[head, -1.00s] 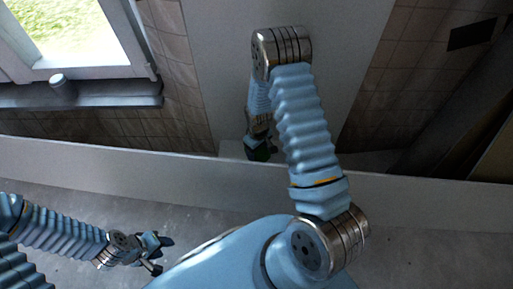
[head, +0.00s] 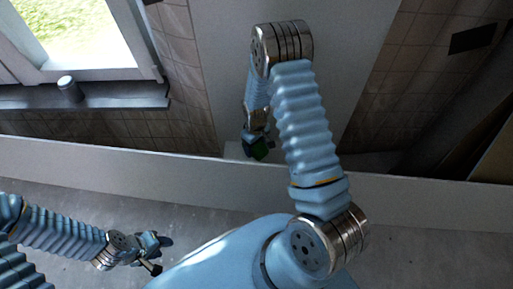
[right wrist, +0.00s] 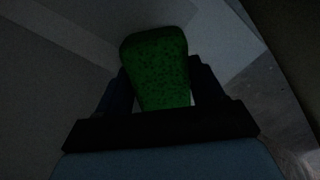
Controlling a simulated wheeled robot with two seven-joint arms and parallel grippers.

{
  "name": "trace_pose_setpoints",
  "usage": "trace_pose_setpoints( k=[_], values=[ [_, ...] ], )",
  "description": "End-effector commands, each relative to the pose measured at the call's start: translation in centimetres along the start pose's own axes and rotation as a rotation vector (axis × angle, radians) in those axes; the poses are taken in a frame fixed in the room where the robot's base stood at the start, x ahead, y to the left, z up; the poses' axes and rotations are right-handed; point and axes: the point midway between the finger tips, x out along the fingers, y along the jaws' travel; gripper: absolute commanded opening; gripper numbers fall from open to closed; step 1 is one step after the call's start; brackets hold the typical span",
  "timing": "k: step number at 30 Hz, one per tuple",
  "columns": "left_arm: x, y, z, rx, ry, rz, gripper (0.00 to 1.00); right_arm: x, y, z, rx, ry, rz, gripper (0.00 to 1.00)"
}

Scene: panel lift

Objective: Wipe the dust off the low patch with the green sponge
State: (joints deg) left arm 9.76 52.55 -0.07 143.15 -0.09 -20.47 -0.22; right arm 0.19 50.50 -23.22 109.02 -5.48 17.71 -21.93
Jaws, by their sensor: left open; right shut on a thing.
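The green sponge (right wrist: 158,68) is held between the dark fingers of my right gripper (right wrist: 160,95) in the right wrist view, which is dim. In the head view the right gripper (head: 254,141) is low in front of the pale upright panel (head: 220,50), with the sponge (head: 259,150) showing as a dark green patch at its tip. I cannot tell whether the sponge touches the panel. No dust patch can be made out in either view. My left gripper (head: 156,252) is open and empty over the grey floor at the lower left.
A long pale low ledge (head: 110,173) runs across in front of the panel. A window (head: 75,35) with a dark sill (head: 120,97) is at the upper left. Tiled wall (head: 405,80) and a dark leaning beam (head: 455,125) stand at the right.

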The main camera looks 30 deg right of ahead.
Motion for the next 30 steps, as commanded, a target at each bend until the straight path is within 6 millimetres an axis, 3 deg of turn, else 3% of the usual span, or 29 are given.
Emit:
trace_pose_setpoints(
  k=[12,30],
  values=[
    [-2.4,0.9,0.0,0.002,0.001,0.0,0.43,-4.0,0.2,-0.7,0.002,0.001,0.0,0.43],
    [-2.4,1.0,0.0,0.003,0.0,0.001,0.43,-4.3,0.2,-0.7,0.002,0.0,0.0,0.43]
  ],
)
